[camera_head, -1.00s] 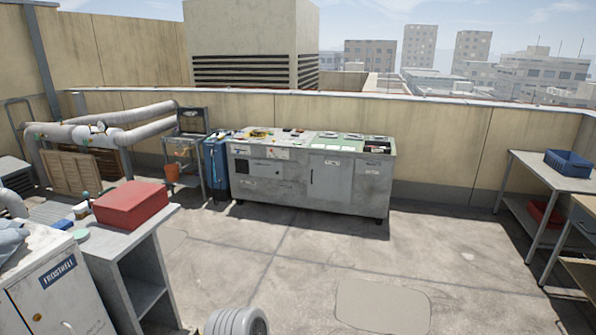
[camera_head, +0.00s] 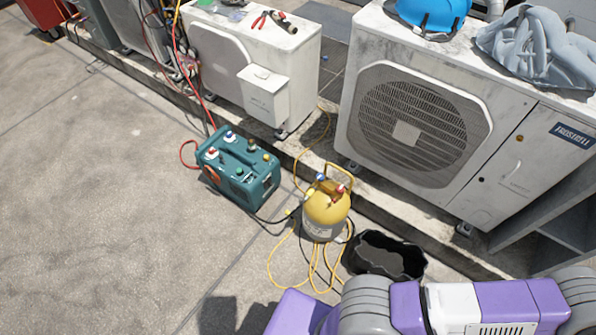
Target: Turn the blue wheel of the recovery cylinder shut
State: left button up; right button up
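The recovery cylinder (camera_head: 324,216) stands upright on the ground right of centre, yellow on top and grey below, with a yellow handle frame. Its small blue wheel (camera_head: 321,178) is on top, to the left of a red wheel (camera_head: 340,188). Hoses run close beside the cylinder. I cannot tell from here how far the blue wheel is turned. A purple and grey arm of mine crosses the bottom right, in front of the cylinder and apart from it. Neither gripper shows in the view.
A teal recovery machine (camera_head: 238,170) stands left of the cylinder. A black pan (camera_head: 386,257) lies to its right. A yellow hose (camera_head: 275,265) loops on the ground. Condenser units (camera_head: 425,120) stand behind on a low kerb. The floor at left is clear.

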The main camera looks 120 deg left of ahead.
aim_at(319, 176)
jog(key=u, duration=4.35)
jog(key=i, duration=1)
